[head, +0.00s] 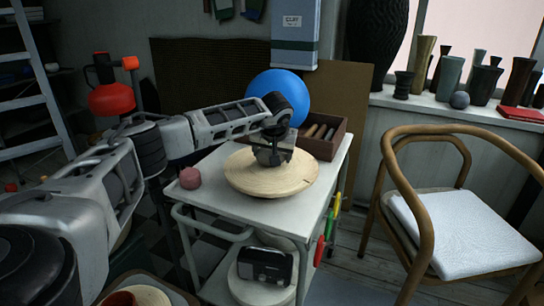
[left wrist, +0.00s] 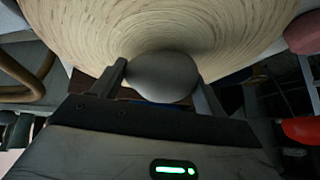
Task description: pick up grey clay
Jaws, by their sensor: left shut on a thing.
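The grey clay (left wrist: 165,76) is a smooth rounded lump between the two fingers of my left gripper (left wrist: 160,84) in the left wrist view. The fingers are shut on its sides. In the head view my left gripper (head: 271,158) points down over the round pale wooden disc (head: 262,186) on the white cart (head: 235,213). The gripper hides the clay there. The disc also fills the top of the left wrist view (left wrist: 160,25). I cannot tell whether the clay touches it. My right gripper is not in view.
A pink lump (head: 190,178) sits left of the disc. A wooden box of tools (head: 325,146) and a blue ball (head: 285,92) are behind it. A chair (head: 455,222) stands to the right.

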